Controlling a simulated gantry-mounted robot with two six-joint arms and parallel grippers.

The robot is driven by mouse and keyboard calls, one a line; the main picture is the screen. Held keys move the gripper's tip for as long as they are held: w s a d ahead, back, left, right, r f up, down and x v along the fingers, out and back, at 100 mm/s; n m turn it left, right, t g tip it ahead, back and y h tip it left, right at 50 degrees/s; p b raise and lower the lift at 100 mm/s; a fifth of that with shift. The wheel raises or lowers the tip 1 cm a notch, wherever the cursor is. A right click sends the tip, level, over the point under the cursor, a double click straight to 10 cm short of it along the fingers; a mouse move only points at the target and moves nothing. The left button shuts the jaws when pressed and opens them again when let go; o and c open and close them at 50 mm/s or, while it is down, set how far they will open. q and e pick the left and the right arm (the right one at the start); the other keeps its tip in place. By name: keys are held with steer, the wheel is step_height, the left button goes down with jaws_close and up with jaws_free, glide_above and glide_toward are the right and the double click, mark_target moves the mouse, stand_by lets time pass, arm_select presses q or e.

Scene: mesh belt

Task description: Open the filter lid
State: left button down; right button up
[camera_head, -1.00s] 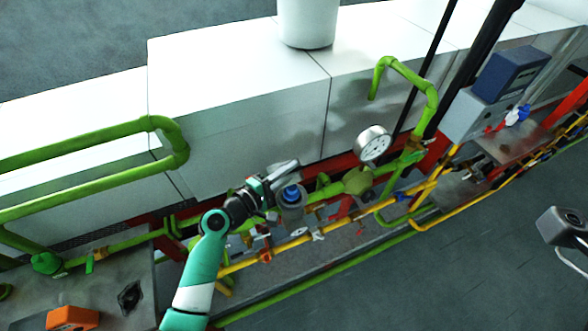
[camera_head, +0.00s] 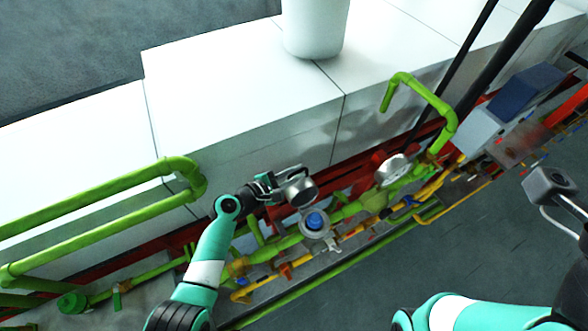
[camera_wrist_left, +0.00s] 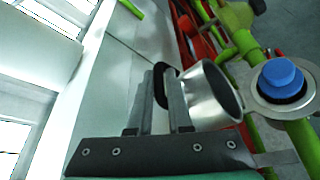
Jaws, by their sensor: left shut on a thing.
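The filter lid is a silver metal cup (camera_head: 300,193), standing open just behind the filter housing (camera_head: 314,233). A blue filter top (camera_head: 315,220) shows uncovered in the housing's round mouth. My left gripper (camera_head: 286,175) is shut on the lid at its back side, partly hidden by it in the head view. In the left wrist view, the grey fingers (camera_wrist_left: 163,98) are closed at the lid's handle, and the lid (camera_wrist_left: 215,95) lies tilted beside the blue filter top (camera_wrist_left: 281,78). Whether the lid touches a hinge is hidden. My right gripper is out of view.
Green pipes (camera_head: 100,190) run along the left. A round gauge (camera_head: 392,170) and a bent green pipe (camera_head: 425,95) stand to the right. Yellow pipes (camera_head: 296,263) run in front. The white block (camera_head: 240,90) rises close behind the lid.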

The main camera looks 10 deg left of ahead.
arm_select(q)
steer(key=shift+w+a+f, duration=0.1)
steer(key=shift+w+f, duration=0.05)
steer(key=shift+w, duration=0.1)
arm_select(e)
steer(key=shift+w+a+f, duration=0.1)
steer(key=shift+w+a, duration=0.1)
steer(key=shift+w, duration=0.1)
arm_select(q)
steer(key=c, duration=0.9)
jaws_free()
steer(key=shift+a, duration=0.1)
steer(key=p+v, duration=0.6)
steer(key=v, duration=0.5)
steer(key=shift+s, duration=0.15)
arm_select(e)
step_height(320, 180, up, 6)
